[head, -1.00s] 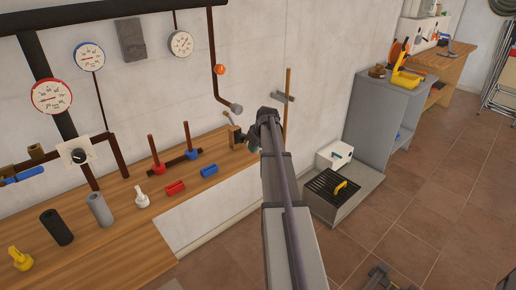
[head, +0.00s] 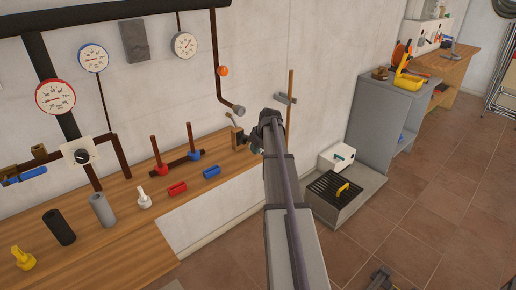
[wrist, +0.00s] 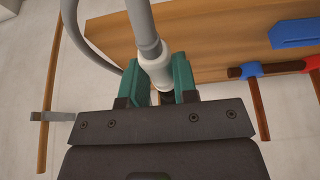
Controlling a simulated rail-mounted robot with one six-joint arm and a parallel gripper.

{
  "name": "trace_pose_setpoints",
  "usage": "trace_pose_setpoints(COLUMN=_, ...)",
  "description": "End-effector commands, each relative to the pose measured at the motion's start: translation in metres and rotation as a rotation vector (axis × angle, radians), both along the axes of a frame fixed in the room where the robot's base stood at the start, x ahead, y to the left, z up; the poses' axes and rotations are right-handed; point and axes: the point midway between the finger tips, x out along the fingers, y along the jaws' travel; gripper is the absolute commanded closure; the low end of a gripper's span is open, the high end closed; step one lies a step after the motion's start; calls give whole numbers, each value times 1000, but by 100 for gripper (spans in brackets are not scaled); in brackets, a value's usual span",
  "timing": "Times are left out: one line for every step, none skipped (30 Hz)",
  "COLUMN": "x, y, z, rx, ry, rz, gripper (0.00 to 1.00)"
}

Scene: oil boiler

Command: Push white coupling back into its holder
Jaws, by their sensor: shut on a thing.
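In the wrist view, a white coupling (wrist: 155,66) sits as a wide collar around a grey-white hose or pipe. My gripper (wrist: 159,78) has green fingers on both sides of the coupling, shut on it. Below the coupling, a dark part shows between the finger bases. In the head view, my gripper (head: 262,143) is at the right end of the wooden bench and is mostly hidden by my own arm, so the coupling cannot be made out there. I cannot clearly tell which part is its holder.
The wooden bench (head: 95,245) carries a white fitting (head: 143,199), a yellow fitting (head: 22,258), grey and black cylinders, and red and blue pieces. A bent brown pipe (head: 215,70) hangs near my gripper. A vertical wooden stick (head: 290,100) stands by the wall.

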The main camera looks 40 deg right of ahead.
Motion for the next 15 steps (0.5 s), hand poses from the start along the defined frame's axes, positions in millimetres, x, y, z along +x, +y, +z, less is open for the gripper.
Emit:
trace_pose_setpoints(x=0, y=0, z=0, rx=0, ry=0, rz=0, gripper=100)
trace_pose_setpoints(x=1, y=0, z=0, rx=0, ry=0, rz=0, gripper=100)
trace_pose_setpoints(x=1, y=0, z=0, rx=0, ry=0, rz=0, gripper=100)
trace_pose_setpoints(x=2, y=0, z=0, rx=0, ry=0, rz=0, gripper=100)
trace_pose_setpoints(x=3, y=0, z=0, rx=0, ry=0, rz=0, gripper=100)
trace_pose_setpoints(x=4, y=0, z=0, rx=0, ry=0, rz=0, gripper=100)
trace_pose_setpoints(x=5, y=0, z=0, rx=0, ry=0, rz=0, gripper=100)
trace_pose_setpoints(x=6, y=0, z=0, rx=0, ry=0, rz=0, gripper=100)
trace_pose_setpoints(x=7, y=0, z=0, rx=0, ry=0, rz=1, gripper=100)
trace_pose_setpoints(x=8, y=0, z=0, rx=0, ry=0, rz=1, gripper=100)
trace_pose_setpoints(x=9, y=0, z=0, rx=0, ry=0, rz=1, gripper=100)
trace_pose_setpoints(x=10, y=0, z=0, rx=0, ry=0, rz=1, gripper=100)
trace_pose_setpoints(x=11, y=0, z=0, rx=0, ry=0, rz=1, gripper=100)
trace_pose_setpoints(x=12, y=0, z=0, rx=0, ry=0, rz=1, gripper=100)
trace_pose_setpoints(x=13, y=0, z=0, rx=0, ry=0, rz=1, gripper=100)
